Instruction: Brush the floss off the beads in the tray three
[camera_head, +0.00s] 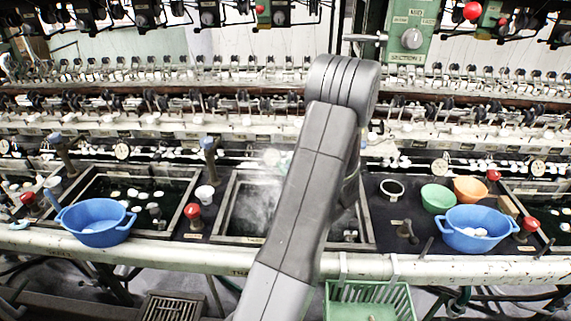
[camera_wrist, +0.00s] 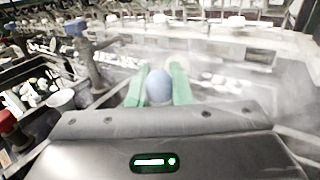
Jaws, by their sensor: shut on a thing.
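My gripper (camera_wrist: 160,72) shows in the wrist view with two green fingers shut on a rounded blue-grey thing (camera_wrist: 159,88), which looks like the end of a brush handle. The rest of that thing is hidden. In the head view my arm covers most of the gripper, over the middle tray (camera_head: 226,212). This dark, framed tray steams, and haze and my arm hide much of its inside. I cannot make out its beads or floss clearly. The left tray (camera_head: 88,177) holds dark water with several white beads (camera_head: 132,193).
A blue basin (camera_head: 95,238) stands at the front left. Another blue basin (camera_head: 478,241) with white pieces stands at the right, near green (camera_head: 437,199) and orange (camera_head: 470,188) bowls. A white cup (camera_head: 205,193) and upright taps (camera_head: 210,160) stand between trays. Reeling machinery runs behind.

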